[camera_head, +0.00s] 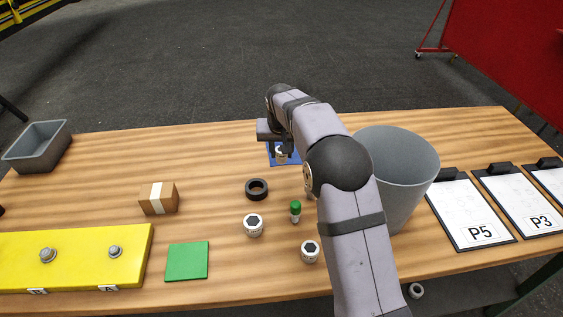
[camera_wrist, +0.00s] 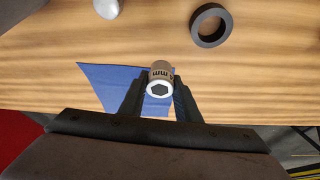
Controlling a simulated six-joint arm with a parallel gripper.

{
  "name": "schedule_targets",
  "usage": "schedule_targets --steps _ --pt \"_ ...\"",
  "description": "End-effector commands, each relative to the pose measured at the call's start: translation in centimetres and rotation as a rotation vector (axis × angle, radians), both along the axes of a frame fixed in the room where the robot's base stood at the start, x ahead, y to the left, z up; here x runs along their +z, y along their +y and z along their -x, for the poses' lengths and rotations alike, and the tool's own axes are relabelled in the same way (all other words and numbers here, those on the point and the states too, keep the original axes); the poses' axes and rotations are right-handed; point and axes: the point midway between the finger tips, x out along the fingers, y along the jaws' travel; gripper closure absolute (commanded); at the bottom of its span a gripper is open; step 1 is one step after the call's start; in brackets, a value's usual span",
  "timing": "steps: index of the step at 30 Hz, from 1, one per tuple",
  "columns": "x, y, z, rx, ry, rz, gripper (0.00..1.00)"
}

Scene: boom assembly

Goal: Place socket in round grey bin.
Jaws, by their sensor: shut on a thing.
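In the head view my gripper (camera_head: 281,153) and the held socket show small at the blue mat (camera_head: 271,160), near the table's far edge. I cannot tell whether the socket touches the mat. The round grey bin (camera_head: 405,165) stands on the table to the right of my arm, which hides part of its left side.
Two other sockets (camera_head: 253,225) (camera_head: 310,251), a green-capped item (camera_head: 295,211) and a black ring (camera_head: 257,189) lie in front of the mat. A cardboard box (camera_head: 158,198), yellow board (camera_head: 75,257) and grey tray (camera_head: 38,147) are left. Clipboards (camera_head: 470,213) lie right.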

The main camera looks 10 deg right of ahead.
Motion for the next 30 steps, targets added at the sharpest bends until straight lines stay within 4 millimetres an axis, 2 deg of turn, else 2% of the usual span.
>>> schedule_targets --steps 3,11,17,23,30 --pt "0.7 0.0 0.0 0.0 -0.002 -0.001 1.0" --pt "0.9 -0.2 0.2 -0.003 -0.002 -0.001 1.0" --pt "1.4 -1.5 1.5 -0.023 -0.001 -0.001 1.0" --pt "2.2 -4.1 4.8 -0.065 -0.002 0.0 1.0" --pt "2.8 -7.4 10.5 -0.129 -0.003 -0.001 1.0"
